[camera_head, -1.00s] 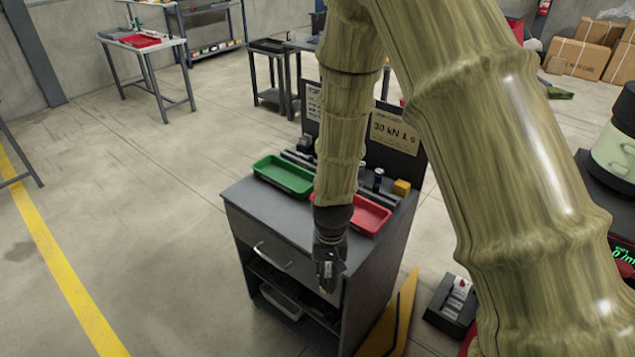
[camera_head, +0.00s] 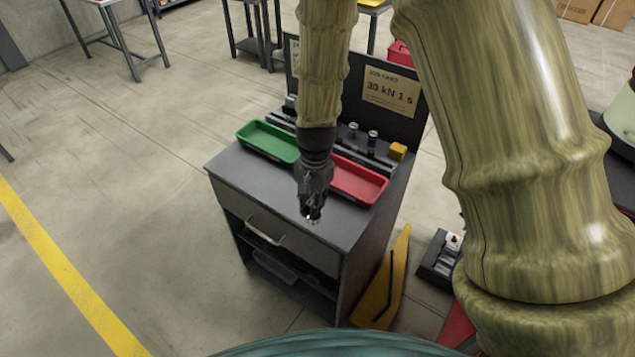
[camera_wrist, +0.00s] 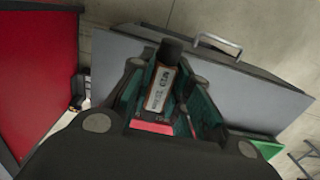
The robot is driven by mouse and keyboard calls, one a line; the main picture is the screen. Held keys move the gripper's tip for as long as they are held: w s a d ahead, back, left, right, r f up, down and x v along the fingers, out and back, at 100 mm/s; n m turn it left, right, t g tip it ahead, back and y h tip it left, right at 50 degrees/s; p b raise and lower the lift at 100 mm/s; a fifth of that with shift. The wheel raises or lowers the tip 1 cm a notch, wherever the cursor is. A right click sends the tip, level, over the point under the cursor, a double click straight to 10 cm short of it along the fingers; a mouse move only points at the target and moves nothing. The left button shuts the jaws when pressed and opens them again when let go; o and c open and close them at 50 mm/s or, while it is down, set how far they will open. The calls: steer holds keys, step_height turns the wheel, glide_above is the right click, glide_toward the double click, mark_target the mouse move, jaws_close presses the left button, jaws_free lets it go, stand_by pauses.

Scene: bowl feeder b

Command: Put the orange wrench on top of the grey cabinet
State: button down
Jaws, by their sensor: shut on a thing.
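The grey cabinet (camera_head: 225,167) stands in the middle of the head view, with trays on its dark top. My gripper (camera_head: 311,215) points down over the front part of that top. It is shut on a labelled thing (camera_wrist: 160,88) with a dark round end and an orange-edged white label. The wrist view shows the held thing between the teal finger parts, with the cabinet top (camera_wrist: 250,112) beyond it. A height gap to the top cannot be judged. I cannot tell whether the held thing is the orange wrench; most of it is hidden.
A green tray (camera_head: 268,128) is left of the gripper and a red tray (camera_head: 370,193) right. Behind are small cans (camera_head: 372,136), a yellow block (camera_head: 398,150) and an upright board (camera_head: 405,115). The top's front left is clear. A yellow panel (camera_head: 372,300) stands right.

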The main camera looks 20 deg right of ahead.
steer(key=shift+w+d+f+p, duration=0.55)
steer(key=shift+w+f+p, duration=0.15)
steer(key=shift+w, duration=0.45)
steer(key=shift+w+d+f+p, duration=0.6)
steer(key=shift+w+f+p, duration=0.1)
steer(key=shift+w, duration=0.45)
steer(key=shift+w+d+f+p, duration=0.55)
steer(key=shift+w+f+p, duration=0.15)
steer(key=shift+w, duration=0.45)
steer(key=shift+f, duration=0.15)
steer(key=c, duration=1.3)
jaws_free()
steer(key=shift+r, duration=0.2)
steer(key=shift+w+d+r+b, duration=0.15)
steer(key=shift+r+b, duration=0.9)
steer(key=shift+r, duration=1.95)
steer(key=shift+s+d+r+b, duration=0.15)
steer(key=shift+r+b, duration=0.9)
steer(key=shift+r, duration=1.9)
steer(key=shift+w, duration=0.1)
